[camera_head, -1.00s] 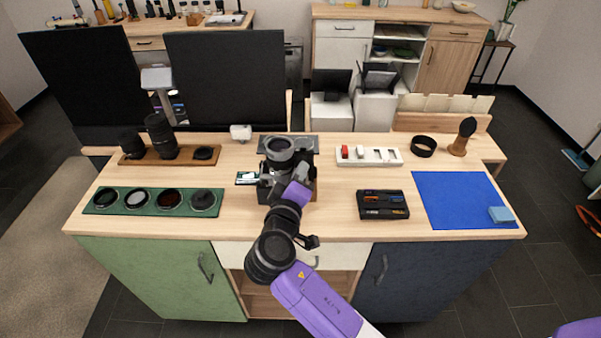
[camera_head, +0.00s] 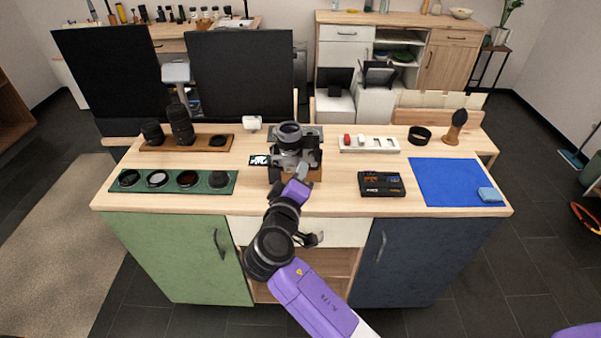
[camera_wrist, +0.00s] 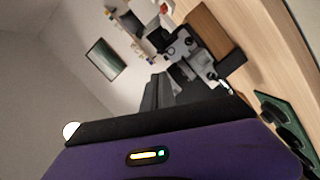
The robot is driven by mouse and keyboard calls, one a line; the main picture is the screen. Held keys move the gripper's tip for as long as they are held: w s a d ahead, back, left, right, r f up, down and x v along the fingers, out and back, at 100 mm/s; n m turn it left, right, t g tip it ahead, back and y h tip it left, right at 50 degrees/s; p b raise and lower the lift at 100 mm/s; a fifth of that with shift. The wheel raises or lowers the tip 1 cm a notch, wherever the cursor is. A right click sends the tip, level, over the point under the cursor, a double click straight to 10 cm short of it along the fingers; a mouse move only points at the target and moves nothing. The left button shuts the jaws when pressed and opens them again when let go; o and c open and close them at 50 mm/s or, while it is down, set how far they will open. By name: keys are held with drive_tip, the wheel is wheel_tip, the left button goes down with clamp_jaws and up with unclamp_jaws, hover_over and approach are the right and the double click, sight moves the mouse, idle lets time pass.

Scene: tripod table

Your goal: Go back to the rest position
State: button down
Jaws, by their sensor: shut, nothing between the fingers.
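My arm rises from the bottom of the head view, and my gripper (camera_head: 302,172) is at its far end, in front of the camera on the worktable (camera_head: 330,203). It is shut and holds nothing; its fingertips are small and partly hidden here. The silver and black camera (camera_head: 291,160) stands on a brown wooden block (camera_head: 316,167). From this view I cannot tell how wide the gap between gripper and camera is. In the wrist view a purple and black part of my own arm fills the bottom, and the camera (camera_wrist: 183,50) shows tilted beyond it.
A green tray with round filters (camera_head: 214,190) and a lens board (camera_head: 151,149) are at left. A white tray (camera_head: 350,149), black case (camera_head: 381,184) and blue mat (camera_head: 445,183) are at right. Dark panels (camera_head: 238,72) stand behind. Floor in front is clear.

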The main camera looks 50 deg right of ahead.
idle(0.4)
drive_tip(key=w+a+n+t+y, duration=0.3)
drive_tip(key=w+a+t+y, duration=0.15)
drive_tip(key=a+t, duration=0.2)
drive_tip(key=s+a+f+n+t+y, duration=0.1)
drive_tip(key=s+a+f+t+y, duration=0.2)
drive_tip(key=s+a+y, duration=0.5)
drive_tip(key=s+a+m, duration=0.1)
drive_tip(key=s+a, duration=0.2)
drive_tip(key=s, duration=0.6)
drive_tip(key=s+a+r+m+g+y, duration=0.1)
drive_tip(key=s+a, duration=0.2)
drive_tip(key=s, duration=0.6)
drive_tip(key=s+a+m+y, duration=0.1)
drive_tip(key=s+a, duration=0.2)
drive_tip(key=s, duration=0.6)
drive_tip(key=shift+a+r+g, duration=0.3)
drive_tip(key=shift+g, duration=0.05)
drive_tip(key=shift+y, duration=0.25)
